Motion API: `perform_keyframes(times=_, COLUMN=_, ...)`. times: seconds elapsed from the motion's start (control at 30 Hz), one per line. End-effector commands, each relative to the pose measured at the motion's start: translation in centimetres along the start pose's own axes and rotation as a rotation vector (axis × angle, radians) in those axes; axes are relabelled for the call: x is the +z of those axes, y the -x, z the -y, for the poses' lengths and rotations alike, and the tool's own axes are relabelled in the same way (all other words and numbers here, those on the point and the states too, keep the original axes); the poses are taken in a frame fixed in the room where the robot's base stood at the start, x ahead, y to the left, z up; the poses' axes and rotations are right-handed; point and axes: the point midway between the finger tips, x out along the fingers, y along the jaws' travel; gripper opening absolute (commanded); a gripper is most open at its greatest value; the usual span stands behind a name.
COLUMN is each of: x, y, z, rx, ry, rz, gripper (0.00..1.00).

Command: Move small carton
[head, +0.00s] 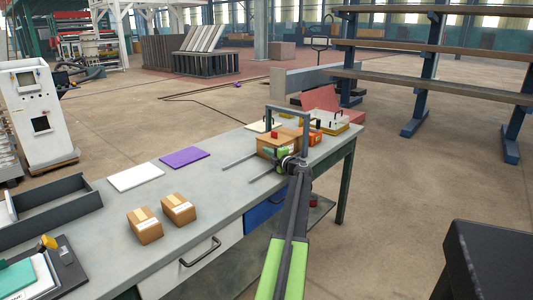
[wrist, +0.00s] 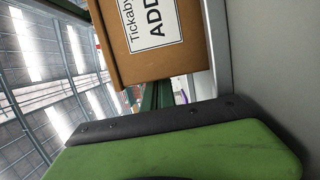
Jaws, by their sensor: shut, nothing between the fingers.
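Two small brown cartons stand side by side on the workbench (head: 230,172), the nearer one (head: 146,226) left of the other (head: 179,208). A bigger-looking brown carton (head: 273,146) is at the far end of the bench, by the end of my arm. My gripper (head: 289,163) is low beside this far carton and is shut with nothing in it. In the wrist view a carton with a white printed label (wrist: 150,35) fills the top middle, close beyond the green and black gripper part (wrist: 185,145). I cannot tell whether they touch.
A grey upright frame (head: 306,132) stands around the far carton. A white sheet (head: 136,177) and a purple sheet (head: 185,157) lie mid-bench. A dark tray (head: 62,207) is at the left. Bench between purple sheet and small cartons is clear.

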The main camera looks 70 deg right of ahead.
Motion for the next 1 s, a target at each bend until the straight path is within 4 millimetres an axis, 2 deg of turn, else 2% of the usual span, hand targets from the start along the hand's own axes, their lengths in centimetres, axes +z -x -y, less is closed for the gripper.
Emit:
perform_keyframes(times=0.17, x=-0.2, y=0.2, z=0.0, rx=0.0, ry=0.0, rz=0.007, gripper=0.0)
perform_keyframes(times=0.27, x=-2.0, y=0.7, z=-0.1, rx=0.0, ry=0.0, rz=0.002, gripper=0.0)
perform_keyframes(times=0.37, x=-4.6, y=1.5, z=-0.1, rx=0.001, ry=0.001, rz=-0.004, gripper=0.0)
perform_keyframes(times=0.5, x=-3.9, y=5.8, z=-0.1, rx=0.001, ry=0.001, rz=0.004, gripper=0.0)
perform_keyframes(times=0.7, x=-3.9, y=9.9, z=-0.1, rx=0.001, ry=0.001, rz=0.003, gripper=0.0)
perform_keyframes(times=0.83, x=-3.9, y=11.1, z=-0.1, rx=0.001, ry=0.001, rz=0.0, gripper=0.0)
perform_keyframes(times=1.0, x=-4.0, y=11.3, z=-0.1, rx=0.001, ry=0.001, rz=-0.003, gripper=0.0)
